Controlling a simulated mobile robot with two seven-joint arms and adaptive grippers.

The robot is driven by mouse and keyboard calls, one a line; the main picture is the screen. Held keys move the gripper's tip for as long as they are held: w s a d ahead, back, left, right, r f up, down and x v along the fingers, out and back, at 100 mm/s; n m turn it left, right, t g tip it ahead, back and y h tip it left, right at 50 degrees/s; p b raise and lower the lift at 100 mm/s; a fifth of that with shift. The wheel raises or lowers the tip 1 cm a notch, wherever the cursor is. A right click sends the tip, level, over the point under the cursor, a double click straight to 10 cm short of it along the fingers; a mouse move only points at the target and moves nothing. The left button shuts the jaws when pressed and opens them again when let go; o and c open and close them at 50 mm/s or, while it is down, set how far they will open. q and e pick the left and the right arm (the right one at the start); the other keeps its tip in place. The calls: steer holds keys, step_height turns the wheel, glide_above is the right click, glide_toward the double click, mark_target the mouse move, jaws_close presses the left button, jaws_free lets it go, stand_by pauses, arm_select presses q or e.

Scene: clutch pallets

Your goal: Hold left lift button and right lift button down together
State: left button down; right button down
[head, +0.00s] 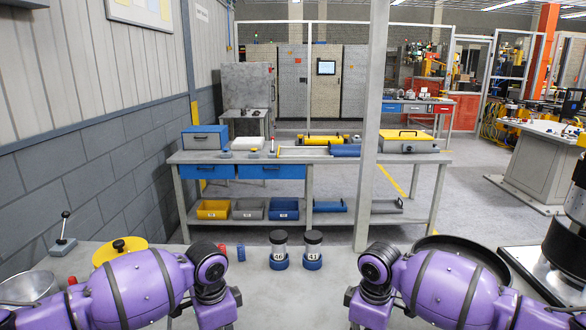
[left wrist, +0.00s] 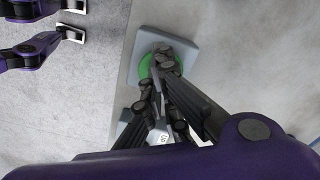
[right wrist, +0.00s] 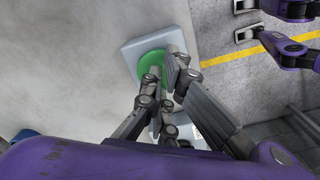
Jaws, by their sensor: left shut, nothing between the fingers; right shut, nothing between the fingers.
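In the left wrist view a round green button (left wrist: 146,66) sits on a pale grey box (left wrist: 184,34) near an edge of the surface. My left gripper (left wrist: 165,54) is shut and empty, its fingertips over this button and covering much of it. In the right wrist view a similar green button (right wrist: 150,62) sits on a pale grey box (right wrist: 145,42). My right gripper (right wrist: 172,62) is shut and empty, its fingertips over the right part of that button. I cannot tell whether either button is touched or pressed down. Both grippers and both buttons are out of sight in the head view.
In the head view two dark-capped jars (head: 278,250) stand between my purple arms. A yellow round item (head: 119,250) and a lever (head: 63,234) are at the left, a black round tray (head: 470,246) at the right. A workbench (head: 430,158) stands beyond.

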arm_select(q)
steer(key=shift+s+f, duration=0.2)
steer(key=shift+f, duration=0.15)
arm_select(e)
steer(key=shift+s+f, duration=0.25)
steer(key=shift+f, duration=0.15)
arm_select(q)
steer(key=shift+w+r, duration=0.15)
steer(key=shift+r, duration=3.55)
arm_select(e)
steer(key=shift+r, duration=0.1)
arm_select(q)
steer(key=shift+w, duration=0.1)
arm_select(e)
steer(key=shift+w+r, duration=0.15)
steer(key=shift+r, duration=1.7)
steer(key=shift+w+r, duration=0.1)
steer(key=shift+r, duration=1.75)
steer(key=shift+f, duration=0.1)
